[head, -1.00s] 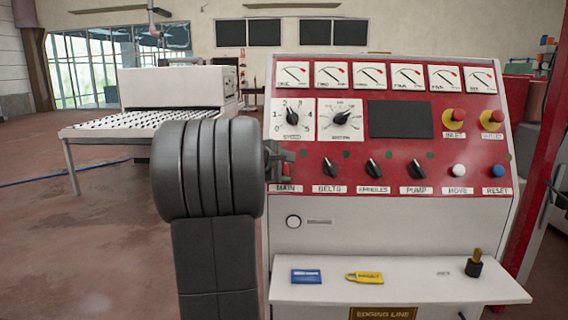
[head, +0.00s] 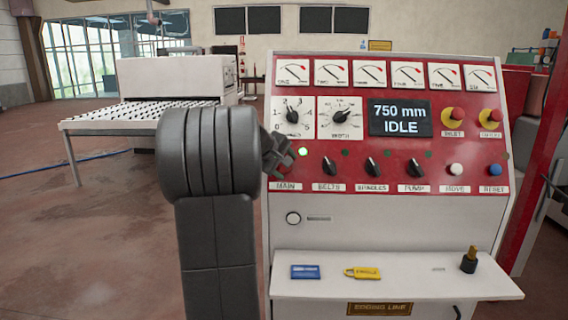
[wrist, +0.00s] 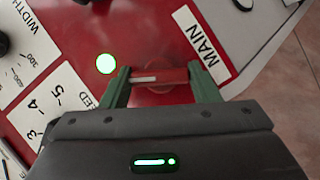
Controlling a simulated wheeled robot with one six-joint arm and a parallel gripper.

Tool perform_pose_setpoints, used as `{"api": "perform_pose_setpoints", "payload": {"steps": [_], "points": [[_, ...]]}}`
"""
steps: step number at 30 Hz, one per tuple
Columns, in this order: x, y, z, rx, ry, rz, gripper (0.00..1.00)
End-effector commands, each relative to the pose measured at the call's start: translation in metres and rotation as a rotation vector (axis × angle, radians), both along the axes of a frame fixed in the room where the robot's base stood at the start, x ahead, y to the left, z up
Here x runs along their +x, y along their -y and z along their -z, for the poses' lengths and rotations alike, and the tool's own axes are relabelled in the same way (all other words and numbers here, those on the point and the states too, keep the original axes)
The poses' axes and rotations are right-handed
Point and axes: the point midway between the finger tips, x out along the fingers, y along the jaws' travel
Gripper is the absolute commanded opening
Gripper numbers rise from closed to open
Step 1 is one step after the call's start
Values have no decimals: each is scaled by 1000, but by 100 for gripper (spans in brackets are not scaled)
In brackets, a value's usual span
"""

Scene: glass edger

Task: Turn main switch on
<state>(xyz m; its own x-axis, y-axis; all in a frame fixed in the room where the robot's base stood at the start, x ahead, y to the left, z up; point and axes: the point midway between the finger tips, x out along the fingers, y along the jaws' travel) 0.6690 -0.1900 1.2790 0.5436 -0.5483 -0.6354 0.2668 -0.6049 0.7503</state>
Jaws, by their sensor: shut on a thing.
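The main switch (wrist: 160,79) has a red handle with a white line and sits on the red control panel beside the MAIN label (wrist: 201,43). My gripper (wrist: 165,76) is shut on this handle, one finger on each side. In the head view, my gripper (head: 284,156) is turned at a slant at the panel's left edge and hides most of the switch above its MAIN label (head: 285,187). A green lamp (head: 303,152) next to the switch is lit; it also glows in the wrist view (wrist: 106,64). The display (head: 400,118) reads "750 mm IDLE".
Black knobs for belts (head: 329,167), spindles (head: 372,167) and pump (head: 416,168) stand in a row to the right. A shelf (head: 400,285) below holds a blue card, a yellow padlock and a black-and-brass item. A roller table (head: 140,117) stands behind left.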

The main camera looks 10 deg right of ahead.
Motion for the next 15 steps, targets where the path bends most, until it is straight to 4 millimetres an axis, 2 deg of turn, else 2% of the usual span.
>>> {"api": "perform_pose_setpoints", "payload": {"steps": [12, 13, 15], "points": [[-1, 0, 1, 8, 0, 6, 33], [0, 0, 1, 8, 0, 6, 61], [0, 0, 1, 7, 0, 5, 75]]}}
